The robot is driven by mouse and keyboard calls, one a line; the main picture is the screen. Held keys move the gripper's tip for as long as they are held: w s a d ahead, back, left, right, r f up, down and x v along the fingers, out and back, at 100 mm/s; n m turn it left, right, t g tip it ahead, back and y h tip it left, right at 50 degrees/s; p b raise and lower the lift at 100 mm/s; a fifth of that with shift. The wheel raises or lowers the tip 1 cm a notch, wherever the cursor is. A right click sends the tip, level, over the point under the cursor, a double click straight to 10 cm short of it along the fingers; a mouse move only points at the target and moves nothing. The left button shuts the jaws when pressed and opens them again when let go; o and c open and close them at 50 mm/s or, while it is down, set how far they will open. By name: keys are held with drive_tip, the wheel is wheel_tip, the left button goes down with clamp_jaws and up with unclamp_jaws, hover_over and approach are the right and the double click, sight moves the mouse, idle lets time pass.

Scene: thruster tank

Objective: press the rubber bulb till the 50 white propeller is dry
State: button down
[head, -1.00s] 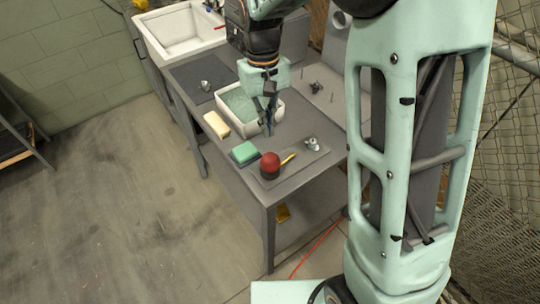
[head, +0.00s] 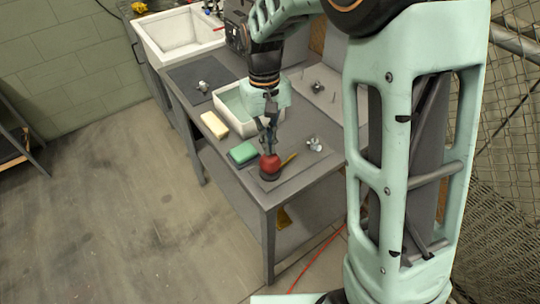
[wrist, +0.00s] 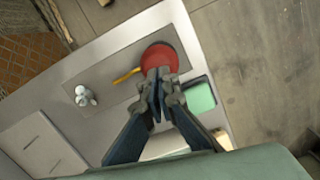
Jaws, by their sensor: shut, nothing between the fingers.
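The red rubber bulb (head: 270,165) sits on a dark round base at the near end of a flat grey plate (head: 296,168), its yellow nozzle (head: 289,158) pointing at a small white propeller (head: 314,144). The propeller stands on the same plate; whether it is wet is too small to tell. My gripper (head: 269,151) points down, shut and empty, with its fingertips right at the top of the bulb. In the wrist view the fingertips (wrist: 157,76) overlap the edge of the red bulb (wrist: 161,55). I cannot tell whether they touch it.
A white basin of water (head: 235,101) stands behind my gripper. A green sponge block (head: 242,153) and a cream block (head: 214,124) lie left of it. Another propeller (head: 204,87) sits on a dark mat, and a dark one (head: 317,86) on a pegged board. A sink (head: 180,32) is behind.

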drive_tip(key=shift+f+b, duration=0.95)
drive_tip(key=shift+f, duration=0.45)
drive_tip(key=shift+r, duration=0.2)
drive_tip(key=shift+w+a+r+p, duration=0.15)
drive_tip(key=shift+w+r+p, duration=0.15)
drive_tip(key=shift+p, duration=0.3)
drive_tip(key=shift+w+a+r+p, duration=0.15)
drive_tip(key=shift+w+a+p, duration=0.15)
drive_tip(key=shift+w, duration=0.3)
drive_tip(key=shift+w+a+r+p, duration=0.15)
drive_tip(key=shift+w+p, duration=0.15)
drive_tip(key=shift+w, duration=0.25)
wheel_tip(320, 180, up, 12)
drive_tip(key=w, duration=0.1)
drive_tip(key=shift+a, duration=0.2)
drive_tip(key=shift+f, duration=0.1)
